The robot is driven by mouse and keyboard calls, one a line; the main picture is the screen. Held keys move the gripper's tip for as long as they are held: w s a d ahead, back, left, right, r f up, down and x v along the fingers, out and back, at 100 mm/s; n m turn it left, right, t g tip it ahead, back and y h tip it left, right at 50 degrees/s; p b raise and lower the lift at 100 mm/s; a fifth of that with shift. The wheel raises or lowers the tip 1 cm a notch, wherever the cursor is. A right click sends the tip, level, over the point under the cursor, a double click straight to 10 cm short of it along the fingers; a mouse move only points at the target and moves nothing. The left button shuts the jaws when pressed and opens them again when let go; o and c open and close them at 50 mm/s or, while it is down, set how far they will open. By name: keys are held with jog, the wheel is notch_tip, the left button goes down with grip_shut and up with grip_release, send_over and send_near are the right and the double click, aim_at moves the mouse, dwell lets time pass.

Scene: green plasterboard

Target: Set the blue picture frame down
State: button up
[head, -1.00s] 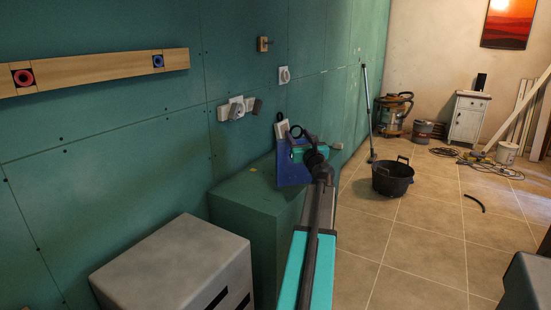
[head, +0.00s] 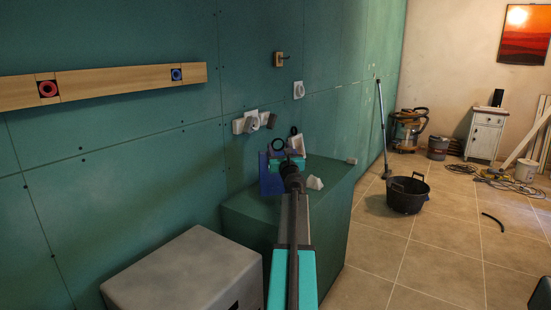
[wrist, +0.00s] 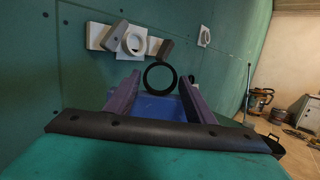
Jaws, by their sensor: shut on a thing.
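The blue picture frame (head: 270,178) stands roughly upright at the wall side of the green block, partly hidden by my arm in the head view. My gripper (head: 284,158) is at its upper part and is shut on it. In the wrist view, the blue of the frame (wrist: 158,106) shows between the two purple fingers of my gripper (wrist: 157,98). I cannot tell whether its lower edge touches the block's top. A black ring (wrist: 160,77) shows just beyond the fingers.
The green block (head: 335,172) stands against the green wall, with a small whitish piece (head: 314,183) on top. A grey box (head: 185,270) is in front. Wall sockets (head: 245,122) are close behind the frame. A black tub (head: 407,194) stands on the floor to the right.

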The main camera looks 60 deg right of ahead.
jog(key=shift+w, duration=0.1)
jog(key=f, duration=0.1)
jog(key=w+f+b, duration=0.1)
jog(key=shift+w+a+f, duration=0.1)
jog(key=shift+f, duration=0.7)
jog(key=shift+f+b, duration=0.15)
jog(key=shift+b, duration=0.3)
jog(key=o, duration=1.6)
jog(key=shift+o, duration=0.2)
send_near(276, 153)
jog(key=shift+s+a+f, duration=0.75)
jog(key=shift+s+a, duration=0.05)
jog(key=shift+s, duration=0.05)
